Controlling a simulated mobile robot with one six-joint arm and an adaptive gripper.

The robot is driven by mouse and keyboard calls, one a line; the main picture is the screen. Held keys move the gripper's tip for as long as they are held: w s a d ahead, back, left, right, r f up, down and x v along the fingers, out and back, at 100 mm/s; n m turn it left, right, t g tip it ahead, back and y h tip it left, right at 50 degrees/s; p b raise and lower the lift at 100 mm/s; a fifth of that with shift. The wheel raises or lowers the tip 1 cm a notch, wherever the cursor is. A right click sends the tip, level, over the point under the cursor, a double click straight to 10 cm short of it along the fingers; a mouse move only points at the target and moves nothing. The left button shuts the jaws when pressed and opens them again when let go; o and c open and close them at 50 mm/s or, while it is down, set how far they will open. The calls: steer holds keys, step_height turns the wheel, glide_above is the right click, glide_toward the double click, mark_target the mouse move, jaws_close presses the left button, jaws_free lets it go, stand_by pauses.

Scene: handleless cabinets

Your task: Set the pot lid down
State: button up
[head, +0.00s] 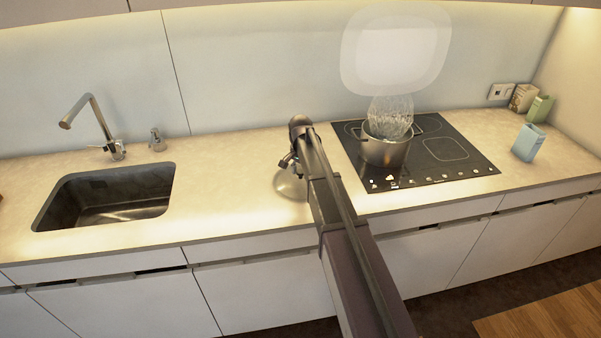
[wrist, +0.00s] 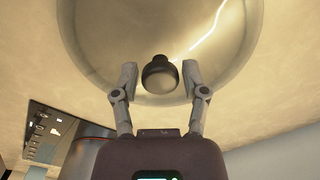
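The pot lid (head: 289,187) is a round shiny metal disc lying on the counter left of the cooktop, partly hidden behind my arm in the head view. In the wrist view the lid (wrist: 105,50) fills the upper middle, with its dark round knob (wrist: 160,78) facing me. My gripper (wrist: 160,82) has its two fingers spread on either side of the knob, with a gap showing at the left finger and a narrower one at the right. In the head view my gripper (head: 287,163) is just above the lid. The pot (head: 385,150) stands uncovered and steaming on the cooktop.
The black cooktop (head: 445,150) is right of the lid. A sink (head: 105,195) with a faucet (head: 95,125) is at the left. A blue carton (head: 528,142) and other small boxes stand at the far right. The counter (head: 225,185) between sink and lid is clear.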

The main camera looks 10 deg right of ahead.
mark_target(300, 171)
steer(key=shift+o, duration=0.2)
steer(key=shift+r, duration=0.2)
step_height(300, 171, up, 12)
steer(key=p, duration=1.2)
stand_by(0.8)
steer(key=s+n, duration=0.9)
steer(key=s, duration=1.9)
steer(key=shift+s, duration=0.35)
